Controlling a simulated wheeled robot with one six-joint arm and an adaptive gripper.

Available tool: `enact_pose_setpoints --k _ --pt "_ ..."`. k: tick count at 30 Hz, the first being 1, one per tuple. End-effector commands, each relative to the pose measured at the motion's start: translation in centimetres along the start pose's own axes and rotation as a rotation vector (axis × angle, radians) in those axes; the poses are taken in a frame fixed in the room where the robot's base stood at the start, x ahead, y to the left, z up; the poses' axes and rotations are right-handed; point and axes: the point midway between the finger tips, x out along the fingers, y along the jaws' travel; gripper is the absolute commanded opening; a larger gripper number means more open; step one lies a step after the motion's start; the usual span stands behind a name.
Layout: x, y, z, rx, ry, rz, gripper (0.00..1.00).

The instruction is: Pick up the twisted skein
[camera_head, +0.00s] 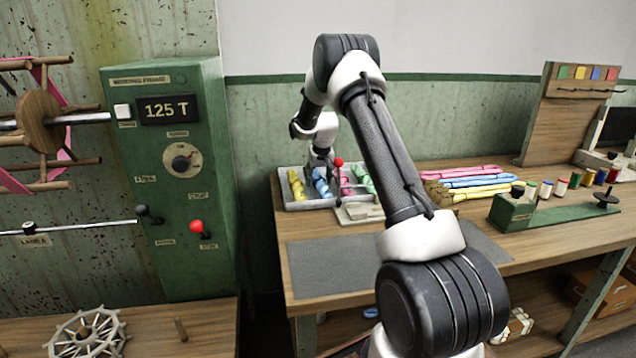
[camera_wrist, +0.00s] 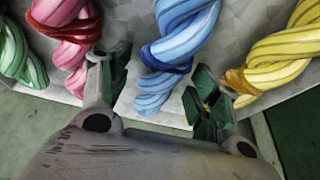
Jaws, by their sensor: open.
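A grey tray (camera_head: 306,206) on the wooden table holds several twisted skeins: yellow (camera_head: 296,184), blue (camera_head: 321,185), pink (camera_head: 346,182) and green (camera_head: 366,180). My gripper (camera_head: 320,168) is over the tray at the blue skein and partly hides it. In the wrist view my gripper (camera_wrist: 154,80) is open, with the lower end of the blue skein (camera_wrist: 185,35) between its fingers. The pink skein (camera_wrist: 68,25) lies beside the left finger and the yellow skein (camera_wrist: 280,60) beside the right one. The green skein (camera_wrist: 18,55) is at the far left. Contact with the blue skein cannot be told.
Flat skeins (camera_head: 470,182) are stacked to the right. A grey mat (camera_head: 330,268) lies clear in front. A green control box (camera_head: 170,240) stands at left.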

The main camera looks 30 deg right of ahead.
Motion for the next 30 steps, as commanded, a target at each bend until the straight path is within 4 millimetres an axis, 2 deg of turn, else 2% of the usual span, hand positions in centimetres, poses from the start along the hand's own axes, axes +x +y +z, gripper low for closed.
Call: enact_pose_setpoints --k 6,8,12,15,24,26,30 --pt "0.1 0.0 0.0 0.0 0.001 0.0 0.62" --pt "0.1 0.0 0.0 0.0 0.001 0.0 0.53" --pt "0.1 0.0 0.0 0.0 0.001 0.0 0.28" --pt "0.1 0.0 0.0 0.0 0.001 0.0 0.12" --pt "-0.3 0.0 -0.2 0.0 0.002 0.0 0.12" --pt "-0.8 0.0 -0.5 0.0 0.003 0.0 0.12" --pt "-3.3 0.0 -1.5 0.0 0.005 0.0 0.12"
